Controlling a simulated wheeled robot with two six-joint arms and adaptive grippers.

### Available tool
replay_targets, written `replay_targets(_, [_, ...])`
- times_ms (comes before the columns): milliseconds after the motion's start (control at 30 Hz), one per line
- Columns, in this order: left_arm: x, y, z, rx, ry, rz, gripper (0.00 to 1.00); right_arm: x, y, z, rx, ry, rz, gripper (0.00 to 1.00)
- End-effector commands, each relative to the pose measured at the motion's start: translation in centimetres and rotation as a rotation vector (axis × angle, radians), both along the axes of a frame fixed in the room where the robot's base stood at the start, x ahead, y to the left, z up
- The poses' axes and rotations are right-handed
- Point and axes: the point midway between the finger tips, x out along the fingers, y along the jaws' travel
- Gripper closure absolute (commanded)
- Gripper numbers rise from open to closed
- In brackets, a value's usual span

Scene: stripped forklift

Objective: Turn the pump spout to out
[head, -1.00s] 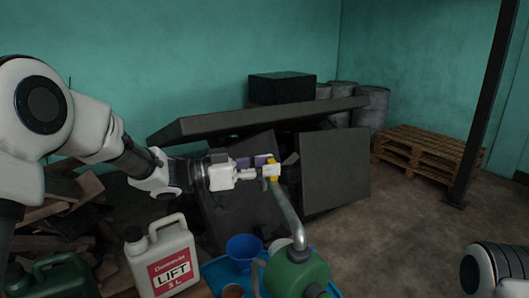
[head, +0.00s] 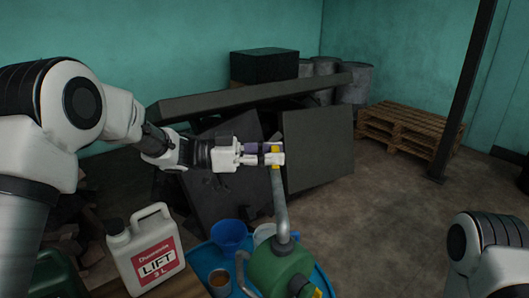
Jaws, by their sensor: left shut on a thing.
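The green pump can (head: 283,268) stands on a blue tray at the bottom centre. Its grey spout (head: 281,208) rises from the can's top and leans away toward the back, with its upper end at my left gripper. My left gripper (head: 274,155) comes in level from the left and is shut on the spout's end, where a yellow part shows between the fingers. The fingers hide the very tip. Of my right arm only a link shows at the bottom right; its gripper is out of the picture.
A white LIFT jug (head: 146,255) stands left of the tray. A blue funnel (head: 228,234) and a cup (head: 219,281) are on the blue tray (head: 205,262). Dark panels (head: 318,150) lean behind. A wooden pallet (head: 410,133) and bare floor lie to the right.

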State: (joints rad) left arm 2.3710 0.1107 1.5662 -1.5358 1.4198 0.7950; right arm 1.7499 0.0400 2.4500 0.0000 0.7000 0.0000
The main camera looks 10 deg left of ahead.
Motion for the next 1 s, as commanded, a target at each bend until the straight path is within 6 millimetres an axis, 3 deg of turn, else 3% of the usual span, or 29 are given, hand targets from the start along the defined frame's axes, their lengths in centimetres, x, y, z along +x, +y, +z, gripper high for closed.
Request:
replay_targets(33, [-0.1, -0.2, -0.2, 0.005, 0.004, -0.004, 1.00, 0.0, 0.0, 0.0, 0.000, 0.000, 0.000, 0.42])
replay_targets(67, [-0.1, -0.2, -0.2, 0.004, 0.004, -0.004, 0.54, 0.0, 0.0, 0.0, 0.000, 0.000, 0.000, 0.42])
replay_targets(100, [-0.1, -0.2, -0.2, 0.004, 0.003, -0.004, 0.39, 0.0, 0.0, 0.0, 0.000, 0.000, 0.000, 0.42])
replay_targets(467, [-0.1, 0.3, 0.1, 0.000, 0.000, 0.000, 0.39, 0.0, 0.0, 0.0, 0.000, 0.000, 0.000, 0.42])
replay_targets(567, [-0.3, 1.5, 0.1, -0.002, 0.000, 0.002, 0.39, 0.0, 0.0, 0.0, 0.000, 0.000, 0.000, 0.42])
replay_targets(900, [-1.9, 9.2, 0.0, 0.003, 0.001, -0.002, 0.39, 0.0, 0.0, 0.0, 0.000, 0.000, 0.000, 0.42])
replay_targets(1000, [-2.1, 10.3, -0.1, 0.006, 0.002, -0.004, 0.39, 0.0, 0.0, 0.0, 0.000, 0.000, 0.000, 0.42])
